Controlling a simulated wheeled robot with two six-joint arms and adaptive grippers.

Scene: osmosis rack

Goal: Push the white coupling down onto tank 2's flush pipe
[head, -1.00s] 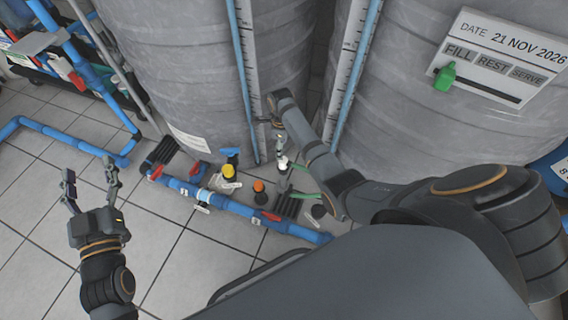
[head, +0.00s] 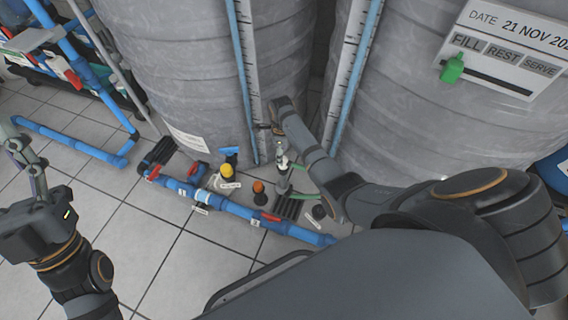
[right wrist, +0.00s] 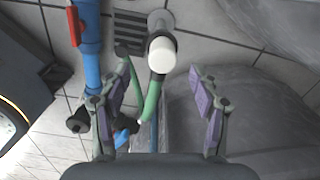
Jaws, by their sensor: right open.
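The white coupling (right wrist: 162,54) shows as a round white top on a dark collar at the end of an upright grey pipe (right wrist: 159,20) in the right wrist view. In the head view the coupling (head: 282,161) is small, just below my right gripper (head: 277,129); how far down it sits is unclear. In the right wrist view my right gripper (right wrist: 156,92) is open and empty, its fingers spread on either side of the picture, with the coupling beyond the gap. My left gripper (head: 24,160) is open and empty at the left edge, partly cut off.
Two large grey tanks (head: 200,75) stand behind. A blue pipe (head: 235,208) with red-handled valves runs along the tiled floor. Yellow-capped (head: 227,171) and orange-capped (head: 258,187) fittings stand left of the coupling. A green hose (right wrist: 151,100) passes near the right fingers.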

